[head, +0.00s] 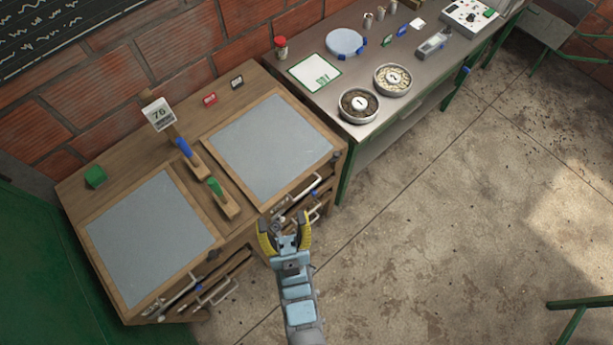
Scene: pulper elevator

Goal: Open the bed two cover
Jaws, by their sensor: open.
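Two flat grey covers lie in a wooden bench, a left cover (151,240) and a right cover (268,147). Both lie flat in their wooden frames. I cannot read which one is bed two. A silver handle (303,190) is at the front edge by the right cover, and another silver handle (217,292) is at the front below the left cover. My gripper (283,222), with yellow and black fingers, is open and appears empty. In the picture it is just below the right cover's front edge, by the handles; its exact distance from them is unclear.
Between the covers stand a blue-topped handle (184,147) and a green-topped handle (216,187). A card reading 76 (159,114) stands behind them. A metal table (330,120) at the right holds two round dishes. The concrete floor (430,230) at the right is mostly clear.

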